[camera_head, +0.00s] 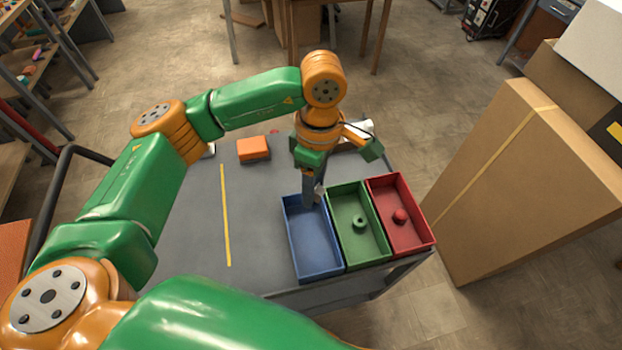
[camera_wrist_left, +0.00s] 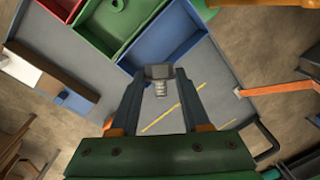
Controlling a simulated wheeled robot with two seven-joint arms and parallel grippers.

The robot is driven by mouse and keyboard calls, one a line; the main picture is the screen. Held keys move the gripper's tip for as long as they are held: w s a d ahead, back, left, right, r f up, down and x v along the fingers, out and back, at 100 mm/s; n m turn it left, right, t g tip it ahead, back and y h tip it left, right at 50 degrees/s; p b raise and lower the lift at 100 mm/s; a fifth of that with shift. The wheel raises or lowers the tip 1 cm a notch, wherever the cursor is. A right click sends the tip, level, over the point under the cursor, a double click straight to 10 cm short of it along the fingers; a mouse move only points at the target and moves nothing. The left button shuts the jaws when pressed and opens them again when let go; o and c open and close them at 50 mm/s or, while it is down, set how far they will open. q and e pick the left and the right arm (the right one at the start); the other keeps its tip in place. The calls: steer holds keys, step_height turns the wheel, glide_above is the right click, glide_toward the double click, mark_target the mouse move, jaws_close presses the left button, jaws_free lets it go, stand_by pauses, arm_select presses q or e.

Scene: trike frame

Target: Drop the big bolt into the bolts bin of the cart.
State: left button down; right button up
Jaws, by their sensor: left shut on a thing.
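My left gripper (camera_head: 312,198) points down at the far end of the blue bin (camera_head: 293,243). In the left wrist view, the left gripper (camera_wrist_left: 160,75) is shut on the big bolt (camera_wrist_left: 160,88), a grey bolt with a wide head and a short threaded shank. In the head view the fingers mostly hide the bolt. The blue bin looks empty; its side also shows in the left wrist view (camera_wrist_left: 185,45), just beyond the fingertips. No bin label is readable. My right gripper is not in view.
A green bin (camera_head: 372,240) with a green ring-like piece (camera_head: 360,223) and a red bin (camera_head: 415,231) with a red piece (camera_head: 400,216) adjoin the blue one. An orange block (camera_head: 253,149) lies on the grey cart top (camera_head: 195,230). Large cardboard boxes (camera_head: 530,190) stand right.

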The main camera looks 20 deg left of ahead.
arm_select(q)
step_height(320, 180, down, 4)
steer(key=shift+f+b, duration=0.1)
steer(key=shift+b, duration=0.8)
steer(key=shift+c, duration=1.4)
jaws_free()
steer(key=r, duration=0.2)
steer(key=r+b, duration=0.1)
steer(key=r, duration=0.4)
steer(key=shift+w+r, duration=0.1)
steer(key=shift+w, duration=0.25)
